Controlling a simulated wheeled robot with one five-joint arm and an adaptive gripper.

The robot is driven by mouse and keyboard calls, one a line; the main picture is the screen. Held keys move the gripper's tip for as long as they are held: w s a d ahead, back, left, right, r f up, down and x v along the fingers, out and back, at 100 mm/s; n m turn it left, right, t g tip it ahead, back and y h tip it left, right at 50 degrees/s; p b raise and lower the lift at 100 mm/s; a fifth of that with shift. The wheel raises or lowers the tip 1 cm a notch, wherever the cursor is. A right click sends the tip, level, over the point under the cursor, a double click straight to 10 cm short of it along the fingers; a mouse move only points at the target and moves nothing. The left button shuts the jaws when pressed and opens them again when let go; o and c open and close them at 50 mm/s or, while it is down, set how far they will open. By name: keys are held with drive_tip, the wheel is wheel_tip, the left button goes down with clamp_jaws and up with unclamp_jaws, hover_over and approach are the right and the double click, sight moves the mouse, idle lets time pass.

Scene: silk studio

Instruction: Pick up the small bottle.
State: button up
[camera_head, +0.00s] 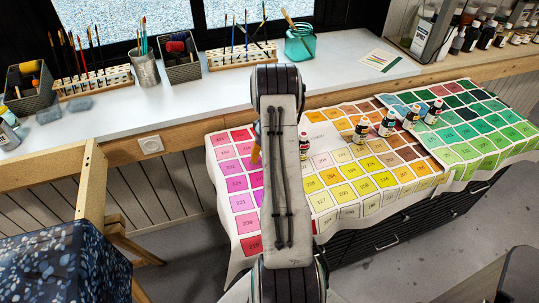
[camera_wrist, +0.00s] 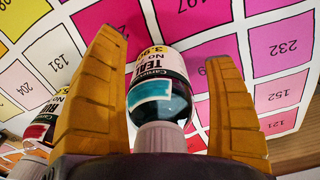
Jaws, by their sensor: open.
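A small bottle with a teal body, a white label reading "TEAL" and a grey cap (camera_wrist: 160,100) stands on the colour chart in the wrist view. My gripper (camera_wrist: 166,48) is open, with one yellow finger on each side of this bottle. Small gaps show between the bottle and both fingers, so it is not gripped. In the head view my arm hides this bottle and most of the gripper; only part of a yellow finger shows. A second small bottle with a red label patch (camera_wrist: 38,125) stands left of the left finger; a red one also shows beside my arm in the head view (camera_head: 304,145).
Several more small bottles (camera_head: 387,124) stand on the colour chart (camera_head: 240,205) to the right. Behind is a white counter (camera_head: 210,100) with brush racks, a metal cup (camera_head: 145,68) and a teal glass jar (camera_head: 299,43). A wooden frame (camera_head: 92,195) stands at left.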

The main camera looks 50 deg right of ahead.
drive_tip(key=shift+c, duration=0.2)
drive_tip(key=c, duration=1.3)
drive_tip(key=shift+c, duration=0.2)
